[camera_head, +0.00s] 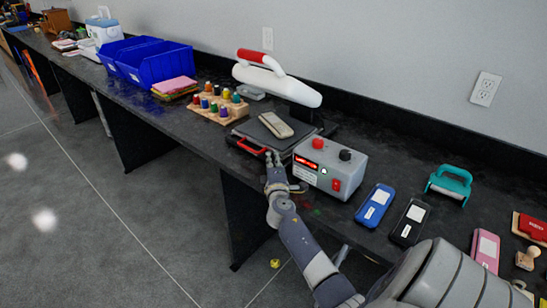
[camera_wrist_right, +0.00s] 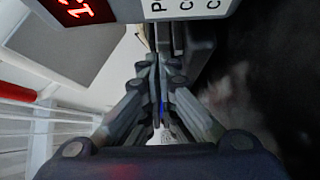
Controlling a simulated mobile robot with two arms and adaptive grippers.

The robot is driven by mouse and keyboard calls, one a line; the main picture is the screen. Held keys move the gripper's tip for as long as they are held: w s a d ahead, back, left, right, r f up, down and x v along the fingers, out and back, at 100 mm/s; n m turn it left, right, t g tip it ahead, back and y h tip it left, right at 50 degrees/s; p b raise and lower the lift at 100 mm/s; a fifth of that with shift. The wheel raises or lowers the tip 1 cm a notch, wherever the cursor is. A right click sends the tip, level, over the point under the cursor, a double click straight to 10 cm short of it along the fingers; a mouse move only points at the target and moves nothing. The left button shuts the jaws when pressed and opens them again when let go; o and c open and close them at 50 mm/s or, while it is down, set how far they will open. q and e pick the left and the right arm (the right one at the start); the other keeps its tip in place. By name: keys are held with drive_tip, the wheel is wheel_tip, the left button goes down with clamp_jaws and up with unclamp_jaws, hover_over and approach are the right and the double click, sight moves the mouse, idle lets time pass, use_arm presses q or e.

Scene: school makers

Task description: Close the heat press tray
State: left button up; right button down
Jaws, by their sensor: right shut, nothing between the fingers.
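The heat press stands on the dark counter, with a white arm (camera_head: 290,85) and a red upper handle (camera_head: 260,61). Its tray (camera_head: 247,132) is low at the counter's front edge, with a red front handle (camera_head: 251,147) and a beige-grey object (camera_head: 276,125) above it. In the right wrist view a grey flat surface (camera_wrist_right: 78,45) and a red bar (camera_wrist_right: 14,95) show at left. My right gripper (camera_head: 271,157) is shut and empty, just right of the front handle; its fingers (camera_wrist_right: 163,65) are together. Contact with the tray cannot be told. My left gripper is out of view.
A grey control box (camera_head: 330,168) stands close right of my right gripper, its display (camera_wrist_right: 75,10) near the fingers. A rack of colored bottles (camera_head: 219,105) is left of the press. Blue and black items (camera_head: 375,205) lie right. The floor in front is mostly clear.

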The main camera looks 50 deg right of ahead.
drive_tip(key=v, duration=1.1)
drive_tip(key=shift+s+a, duration=0.15)
drive_tip(key=shift+a, duration=0.1)
drive_tip(key=shift+f, duration=0.1)
